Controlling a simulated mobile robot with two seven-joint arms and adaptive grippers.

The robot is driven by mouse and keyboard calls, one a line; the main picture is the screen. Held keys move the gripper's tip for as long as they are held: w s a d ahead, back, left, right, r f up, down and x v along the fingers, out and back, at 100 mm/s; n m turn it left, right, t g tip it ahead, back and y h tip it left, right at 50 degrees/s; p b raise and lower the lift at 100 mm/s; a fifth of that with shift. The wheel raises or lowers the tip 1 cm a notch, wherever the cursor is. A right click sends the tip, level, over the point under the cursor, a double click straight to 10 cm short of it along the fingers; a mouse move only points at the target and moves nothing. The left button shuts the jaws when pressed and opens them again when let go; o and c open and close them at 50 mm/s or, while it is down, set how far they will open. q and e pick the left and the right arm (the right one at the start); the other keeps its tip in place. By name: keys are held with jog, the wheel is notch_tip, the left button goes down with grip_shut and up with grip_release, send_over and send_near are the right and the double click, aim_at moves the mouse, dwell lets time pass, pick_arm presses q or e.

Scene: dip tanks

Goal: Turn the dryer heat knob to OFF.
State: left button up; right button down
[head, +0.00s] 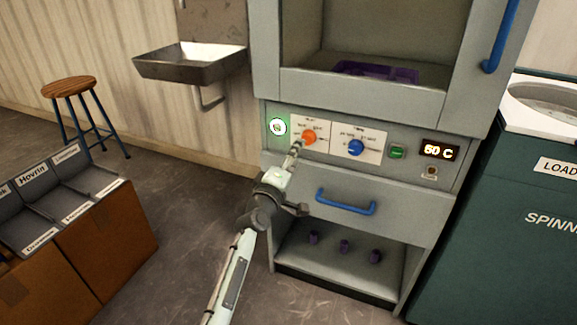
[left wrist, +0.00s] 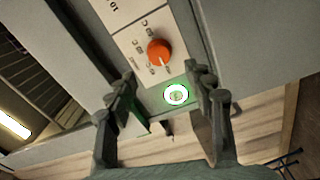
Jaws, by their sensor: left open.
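The orange knob (head: 309,137) sits on a white label plate on the dryer's front panel, left of a blue knob. It also shows in the left wrist view (left wrist: 159,53), with a pale pointer mark toward its lower edge; the small labels around it are too blurred to read. My left gripper (head: 294,152) is just in front of and slightly below left of the orange knob in the head view. In the left wrist view the two fingers (left wrist: 162,86) are spread apart with nothing between them, and the knob lies beyond the tips. My right gripper is not in view.
The panel also holds a green-ringed white disc (head: 277,127), the blue knob (head: 356,147), a green button (head: 397,152) and a display (head: 439,151) reading about 60 C. A blue drawer handle (head: 345,208) juts out below. A teal spinner (head: 500,210) stands at right.

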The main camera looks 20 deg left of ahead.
pick_arm(q)
jog(key=s, duration=0.5)
jog(key=shift+f, duration=0.15)
